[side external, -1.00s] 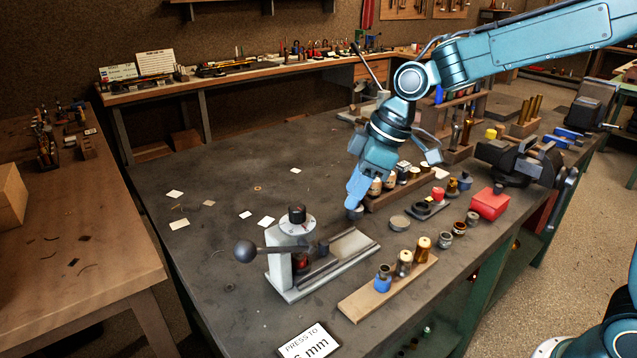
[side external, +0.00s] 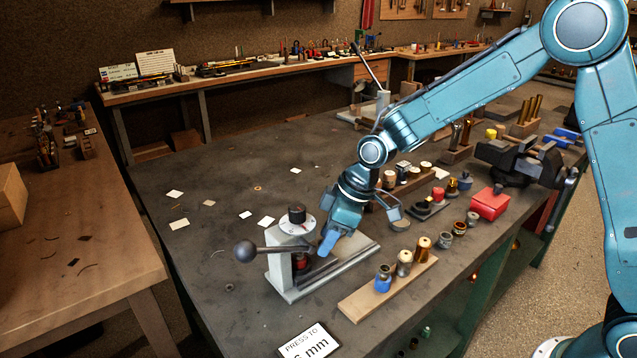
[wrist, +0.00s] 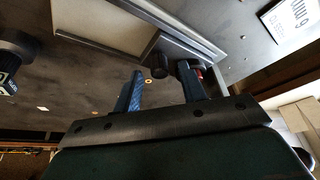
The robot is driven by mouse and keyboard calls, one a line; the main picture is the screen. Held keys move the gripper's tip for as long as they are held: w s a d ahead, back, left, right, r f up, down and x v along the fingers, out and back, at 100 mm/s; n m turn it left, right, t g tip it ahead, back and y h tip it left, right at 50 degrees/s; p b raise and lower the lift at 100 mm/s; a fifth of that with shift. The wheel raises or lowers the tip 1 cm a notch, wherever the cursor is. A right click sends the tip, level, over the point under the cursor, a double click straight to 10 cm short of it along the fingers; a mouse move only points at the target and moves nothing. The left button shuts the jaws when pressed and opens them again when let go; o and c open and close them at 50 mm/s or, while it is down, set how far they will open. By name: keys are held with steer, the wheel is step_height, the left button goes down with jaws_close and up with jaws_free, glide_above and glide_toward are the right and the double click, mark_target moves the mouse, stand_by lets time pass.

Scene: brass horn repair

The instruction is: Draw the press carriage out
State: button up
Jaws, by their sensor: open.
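The grey bench press (side external: 283,262) stands on a long base with a rail track (side external: 362,247) running out to the right. It has a black top knob and a side lever with a dark ball. Something red (side external: 302,260) shows inside the press throat. My gripper (side external: 328,243) is low over the track, close beside the throat, and hides most of the carriage. In the wrist view my open gripper (wrist: 160,74) has a dark round knob (wrist: 160,66) between its two blue fingers. I cannot tell whether a finger touches it.
A wooden block with several fittings (side external: 352,305) lies in front of the track. A "PRESS TO ... mm" card (side external: 309,342) lies near the front edge. A red box (side external: 489,203) and small parts stand to the right. The bench behind the press is mostly clear.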

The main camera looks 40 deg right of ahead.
steer(key=shift+w+a+f, duration=0.1)
steer(key=shift+f, duration=0.25)
jaws_close()
steer(key=d, duration=1)
steer(key=shift+d, duration=0.35)
steer(key=shift+c, duration=1.1)
jaws_free()
steer(key=shift+o, duration=1.1)
